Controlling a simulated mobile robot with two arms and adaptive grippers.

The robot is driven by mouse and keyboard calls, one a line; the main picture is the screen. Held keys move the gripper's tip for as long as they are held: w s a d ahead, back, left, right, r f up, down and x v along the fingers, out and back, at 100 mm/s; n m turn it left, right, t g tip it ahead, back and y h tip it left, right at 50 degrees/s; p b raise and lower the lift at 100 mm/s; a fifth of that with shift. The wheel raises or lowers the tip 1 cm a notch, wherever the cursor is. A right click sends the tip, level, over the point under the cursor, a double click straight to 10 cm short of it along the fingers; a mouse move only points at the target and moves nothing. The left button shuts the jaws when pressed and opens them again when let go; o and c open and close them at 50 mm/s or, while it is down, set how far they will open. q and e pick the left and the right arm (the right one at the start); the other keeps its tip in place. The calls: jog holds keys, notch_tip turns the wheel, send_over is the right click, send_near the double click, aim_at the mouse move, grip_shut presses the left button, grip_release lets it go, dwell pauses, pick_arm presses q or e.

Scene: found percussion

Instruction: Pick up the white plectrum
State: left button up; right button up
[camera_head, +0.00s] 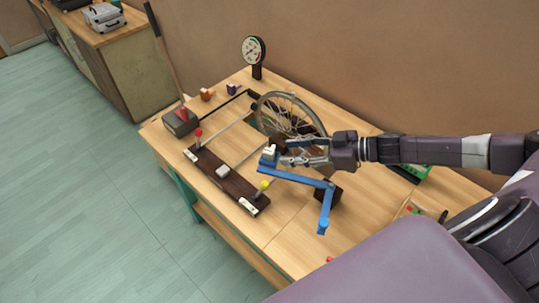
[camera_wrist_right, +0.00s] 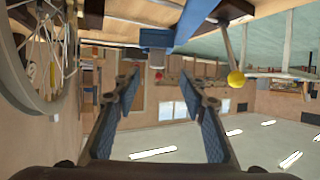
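A small white piece (camera_head: 270,149), which looks like the white plectrum, sits on top of a blue block at the end of a blue arm-like stand (camera_head: 297,177). In the right wrist view, which is turned upside down, a small pale piece (camera_wrist_right: 157,58) shows at the blue block (camera_wrist_right: 156,38). My right gripper (camera_head: 281,153) is beside the blue block, coming from the right, with its fingers apart. The right wrist view shows the open, empty fingers (camera_wrist_right: 165,76), with the pale piece ahead between the fingertips. My left gripper is not in view.
A spoked wheel (camera_head: 290,116) stands close behind my right gripper. A dark wooden bar (camera_head: 227,181) with a red ball and a yellow ball (camera_head: 264,185) lies in front. A dial gauge (camera_head: 253,51) stands at the back.

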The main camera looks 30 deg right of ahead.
aim_at(270, 151)
jog(key=shift+w+f, duration=0.35)
jog(key=shift+w, duration=0.05)
jog(key=shift+w+a+f, duration=0.1)
jog(key=shift+w, duration=0.25)
jog(key=shift+w+a+p, duration=0.25)
jog(key=shift+a+p, duration=0.05)
jog(key=shift+a, duration=0.2)
jog(key=shift+w+a+p, duration=0.25)
jog(key=shift+a+p, duration=0.05)
jog(key=shift+a, duration=0.2)
jog(key=p+x, duration=0.1)
jog(key=x, duration=0.2)
jog(key=shift+w+f, duration=0.15)
jog(key=shift+w, duration=0.2)
jog(key=shift+w+a+f, duration=0.25)
jog(key=shift+a, duration=0.15)
grip_shut()
